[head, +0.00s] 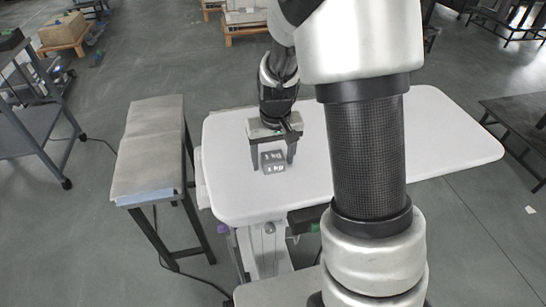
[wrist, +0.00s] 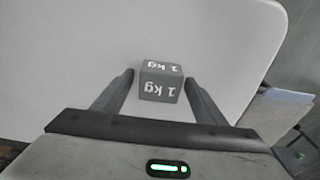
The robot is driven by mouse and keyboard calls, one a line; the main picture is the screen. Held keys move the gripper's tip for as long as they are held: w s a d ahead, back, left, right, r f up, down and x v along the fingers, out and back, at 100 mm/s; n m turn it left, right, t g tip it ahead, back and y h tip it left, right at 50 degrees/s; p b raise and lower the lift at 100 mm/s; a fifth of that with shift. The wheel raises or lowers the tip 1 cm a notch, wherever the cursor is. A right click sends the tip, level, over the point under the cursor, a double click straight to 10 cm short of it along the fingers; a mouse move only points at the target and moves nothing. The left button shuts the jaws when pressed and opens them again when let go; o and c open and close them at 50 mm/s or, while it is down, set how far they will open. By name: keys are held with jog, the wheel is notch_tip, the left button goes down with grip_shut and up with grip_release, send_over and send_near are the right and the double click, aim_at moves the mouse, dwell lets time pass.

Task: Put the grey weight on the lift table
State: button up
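The grey weight (head: 273,161) is a small cube marked "1 kg". It rests on the white top of the lift table (head: 440,150), near its left part. My gripper (head: 274,166) points down over the table, with one finger on each side of the weight. In the wrist view the weight (wrist: 161,82) sits between the two fingertips of my gripper (wrist: 160,77), with a narrow gap on each side. The gripper is open. Whether the fingertips touch the table top is not clear.
A narrow grey bench (head: 150,150) stands just left of the lift table. A grey cart (head: 35,125) is farther left, and a dark table (head: 520,115) stands at the right. The table top around the weight is otherwise clear. My arm hides part of the table's middle.

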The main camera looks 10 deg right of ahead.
aim_at(274, 161)
notch_tip(274, 161, up, 12)
jog(key=s+p, duration=0.2)
jog(key=p, duration=0.1)
jog(key=s+r+t, duration=0.4)
jog(key=s+r, duration=0.9)
jog(key=s, duration=0.5)
jog(key=shift+r, duration=0.2)
